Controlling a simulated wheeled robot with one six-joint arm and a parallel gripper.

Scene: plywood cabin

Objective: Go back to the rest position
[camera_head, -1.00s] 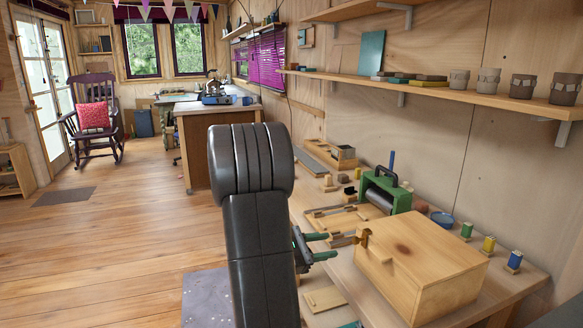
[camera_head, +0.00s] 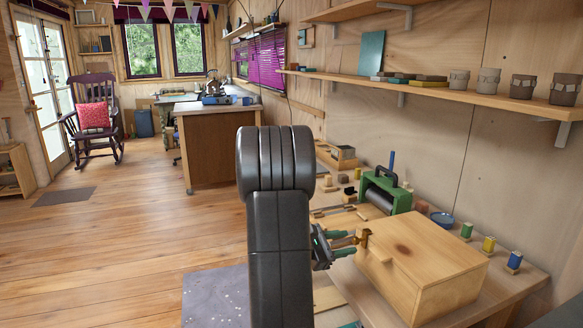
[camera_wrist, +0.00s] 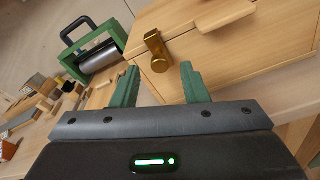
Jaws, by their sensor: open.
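My gripper (camera_head: 340,245) is open, with its green fingers beside the left face of a closed wooden box (camera_head: 430,270). In the wrist view, the two fingers of my gripper (camera_wrist: 158,86) are spread with nothing held between them. The brass latch (camera_wrist: 156,52) on the wooden box (camera_wrist: 205,50) shows just beyond the fingertips. The latch also shows in the head view (camera_head: 363,237), very near the fingers; I cannot tell whether they touch. My dark arm hides part of the workbench.
A green roller press (camera_head: 387,192) stands behind the box. Thread spools (camera_head: 488,245) and a blue bowl (camera_head: 442,219) line the back of the workbench. A shelf (camera_head: 440,92) with pots runs above. The floor (camera_head: 130,240) to the left is open.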

